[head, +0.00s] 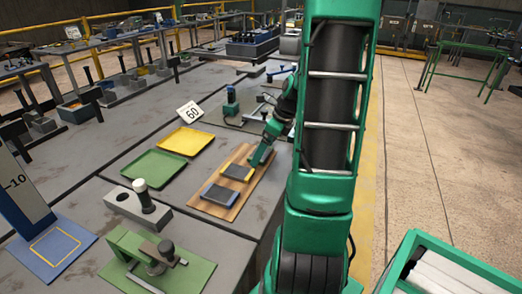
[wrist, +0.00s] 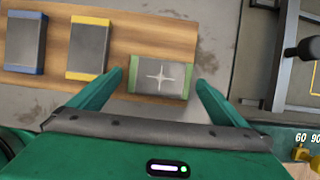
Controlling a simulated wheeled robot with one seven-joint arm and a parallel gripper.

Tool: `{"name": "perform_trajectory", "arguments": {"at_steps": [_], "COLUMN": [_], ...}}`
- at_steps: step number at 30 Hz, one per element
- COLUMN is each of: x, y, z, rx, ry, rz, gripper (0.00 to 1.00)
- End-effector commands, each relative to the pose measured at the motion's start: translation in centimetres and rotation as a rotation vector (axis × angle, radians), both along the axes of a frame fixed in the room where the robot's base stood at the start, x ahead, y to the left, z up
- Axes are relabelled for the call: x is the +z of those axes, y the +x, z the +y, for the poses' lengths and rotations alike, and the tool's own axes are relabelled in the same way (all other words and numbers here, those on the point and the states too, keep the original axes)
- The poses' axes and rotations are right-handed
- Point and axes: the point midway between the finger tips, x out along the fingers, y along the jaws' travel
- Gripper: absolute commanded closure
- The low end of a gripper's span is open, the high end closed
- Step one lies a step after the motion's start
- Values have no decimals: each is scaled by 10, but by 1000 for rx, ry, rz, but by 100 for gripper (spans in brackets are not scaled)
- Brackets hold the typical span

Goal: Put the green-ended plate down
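The green-ended plate (wrist: 160,76) is grey with a pale star mark on top and green strips at its left and right ends in the wrist view. It appears to lie on the right end of the wooden board (wrist: 140,30), turned crosswise to the other plates. My gripper (wrist: 160,80) is open, one finger beside each green end, with a narrow gap showing on both sides. In the head view my gripper (head: 261,156) is low at the board's far end and hides the plate there. Whether the plate rests fully flat cannot be told.
A yellow-ended plate (head: 237,172) and a blue-ended plate (head: 219,195) lie on the board. A green tray (head: 155,168) and a yellow tray (head: 187,141) lie to the left. A grey block with a white-topped post (head: 138,205) is nearer.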

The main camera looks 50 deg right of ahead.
Motion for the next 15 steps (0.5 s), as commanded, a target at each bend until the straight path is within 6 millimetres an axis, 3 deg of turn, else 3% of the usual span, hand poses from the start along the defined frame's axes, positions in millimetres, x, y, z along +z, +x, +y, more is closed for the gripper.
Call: {"name": "perform_trajectory", "arguments": {"at_steps": [8, 15], "x": [3, 32], "y": [0, -11], "z": [0, -4], "rx": [0, 0], "ry": [-1, -5], "rz": [0, -3], "gripper": [3, 3]}}
